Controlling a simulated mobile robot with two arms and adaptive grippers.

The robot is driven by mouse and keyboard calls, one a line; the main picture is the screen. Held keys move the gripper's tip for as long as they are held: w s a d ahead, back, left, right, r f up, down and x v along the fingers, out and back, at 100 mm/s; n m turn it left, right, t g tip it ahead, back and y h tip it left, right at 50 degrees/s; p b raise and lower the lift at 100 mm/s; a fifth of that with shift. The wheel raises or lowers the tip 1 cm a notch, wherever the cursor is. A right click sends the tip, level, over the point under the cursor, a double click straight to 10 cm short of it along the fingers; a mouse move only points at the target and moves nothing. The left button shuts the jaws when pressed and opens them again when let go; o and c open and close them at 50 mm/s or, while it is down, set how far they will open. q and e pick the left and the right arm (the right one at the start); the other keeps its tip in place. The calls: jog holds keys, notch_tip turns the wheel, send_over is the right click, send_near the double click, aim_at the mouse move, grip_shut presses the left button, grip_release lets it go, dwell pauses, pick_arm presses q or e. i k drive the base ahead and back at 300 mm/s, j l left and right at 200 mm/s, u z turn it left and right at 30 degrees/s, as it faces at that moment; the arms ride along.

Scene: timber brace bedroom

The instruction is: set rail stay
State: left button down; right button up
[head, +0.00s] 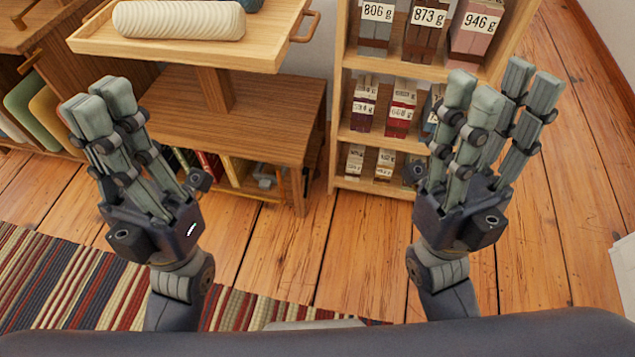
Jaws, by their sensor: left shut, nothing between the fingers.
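My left gripper (104,100) is raised at the left with its fingers together and nothing between them. It is in front of the wooden cabinet and apart from it. My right gripper (502,88) is raised at the right with its finger pairs spread apart and nothing visible between them. It is in front of the right side of the shelf unit and hides part of it. I cannot pick out a rail or a stay for certain in the head view.
A wooden tray top (190,47) with a side handle (307,27) carries a cream ribbed roll (180,20). Below it is a low wooden cabinet (270,110). A shelf unit (338,100) holds several weight-labelled boxes (403,105). A striped rug (60,280) lies left; the plank floor (330,250) between is clear.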

aim_at(307, 183)
jog(key=l+u, duration=0.1)
jog(key=u, duration=0.35)
jog(key=l+u, duration=0.3)
jog(key=l, duration=0.4)
jog(key=l+u, duration=0.35)
jog(key=l, duration=0.35)
jog(key=k+l+u, duration=0.1)
jog(key=l+u, duration=0.2)
jog(key=l, duration=0.35)
jog(key=k+l, duration=0.1)
jog(key=l, duration=0.65)
jog(key=k+l, duration=0.15)
jog(key=l, duration=0.25)
jog(key=k+l, duration=0.1)
jog(key=l, duration=0.25)
